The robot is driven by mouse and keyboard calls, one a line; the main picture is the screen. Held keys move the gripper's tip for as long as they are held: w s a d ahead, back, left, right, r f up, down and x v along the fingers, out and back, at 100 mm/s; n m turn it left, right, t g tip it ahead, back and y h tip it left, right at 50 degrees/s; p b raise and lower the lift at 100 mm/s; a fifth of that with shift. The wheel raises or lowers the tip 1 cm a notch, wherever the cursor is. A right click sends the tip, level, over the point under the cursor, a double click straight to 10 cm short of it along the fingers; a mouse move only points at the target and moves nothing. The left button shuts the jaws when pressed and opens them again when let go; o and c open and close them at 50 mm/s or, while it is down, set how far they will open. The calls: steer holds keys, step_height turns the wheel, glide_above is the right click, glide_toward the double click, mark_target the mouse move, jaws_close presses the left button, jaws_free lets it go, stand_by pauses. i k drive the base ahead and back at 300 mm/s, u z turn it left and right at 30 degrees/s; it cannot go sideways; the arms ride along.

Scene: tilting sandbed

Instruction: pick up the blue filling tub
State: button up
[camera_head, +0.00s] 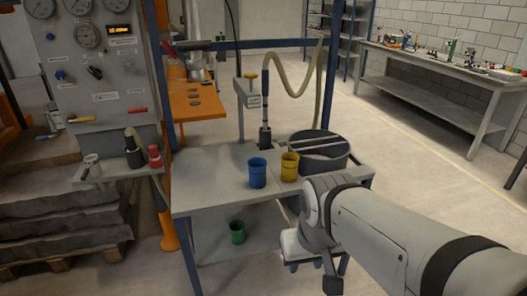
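The blue filling tub (257,173) stands upright on the grey workbench (215,197), left of a yellow tub (289,167). My arm reaches in from the lower right. My gripper (331,283) is at the bottom of the view, in front of the bench and to the right of the blue tub, clear of it. It hangs low and its fingers are small and partly cut off by the frame edge, so their opening cannot be made out.
A green tub (237,231) stands on the bench's lower shelf. A large round grey container (319,151) sits at the bench's back right. A hose and nozzle (265,135) stand behind the tubs. A gauge panel (98,60) is at left. The bench's front left is clear.

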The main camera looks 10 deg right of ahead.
mark_target(257, 166)
steer(key=z, duration=1.9)
steer(key=i, duration=1.5)
steer(key=u, duration=4.5)
steer(key=i, duration=0.15)
steer(key=z, duration=1.3)
